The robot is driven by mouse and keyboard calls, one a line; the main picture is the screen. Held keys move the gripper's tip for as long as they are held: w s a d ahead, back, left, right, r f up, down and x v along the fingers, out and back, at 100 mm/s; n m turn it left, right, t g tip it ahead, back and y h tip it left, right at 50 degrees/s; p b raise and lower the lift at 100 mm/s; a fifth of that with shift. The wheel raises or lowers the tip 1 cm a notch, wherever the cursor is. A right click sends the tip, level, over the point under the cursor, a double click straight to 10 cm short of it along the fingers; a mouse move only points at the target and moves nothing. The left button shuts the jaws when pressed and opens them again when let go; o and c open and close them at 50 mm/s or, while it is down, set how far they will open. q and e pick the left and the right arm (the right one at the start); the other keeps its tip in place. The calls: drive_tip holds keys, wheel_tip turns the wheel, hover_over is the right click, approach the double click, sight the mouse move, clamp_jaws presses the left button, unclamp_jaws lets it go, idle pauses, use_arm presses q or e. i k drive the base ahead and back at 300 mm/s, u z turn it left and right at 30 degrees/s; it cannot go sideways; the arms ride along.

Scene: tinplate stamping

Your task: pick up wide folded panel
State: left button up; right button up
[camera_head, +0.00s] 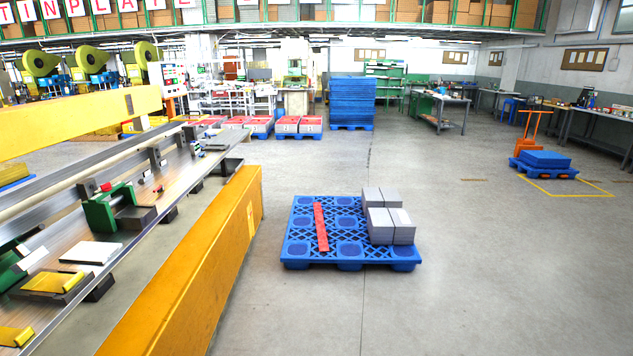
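No gripper of mine shows in the head view. I cannot tell for sure which thing is the wide folded panel. A blue plastic pallet (345,253) lies on the floor near the middle. Grey box-shaped pieces (391,226) sit on its right side, with more grey pieces (381,195) just behind them. A long flat red strip (321,228) lies on the pallet's left part, apart from the grey pieces. On the machine bed at left lie a white flat piece (91,252) and a yellow-topped piece (50,283).
A yellow machine beam (190,270) runs along the left of the pallet. Blue stacked pallets (351,100) and red-topped crates (299,125) stand behind. An orange hand truck (533,128) with a blue load (544,158) is at right. Floor right of and before the pallet is clear.

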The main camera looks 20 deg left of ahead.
sight(54, 283)
drive_tip(key=u, duration=0.2)
drive_tip(key=i, duration=2.3)
drive_tip(key=u, duration=0.6)
drive_tip(key=i, duration=1.7)
drive_tip(key=u, duration=1.65)
drive_tip(key=i, duration=0.9)
drive_tip(key=u, duration=1.1)
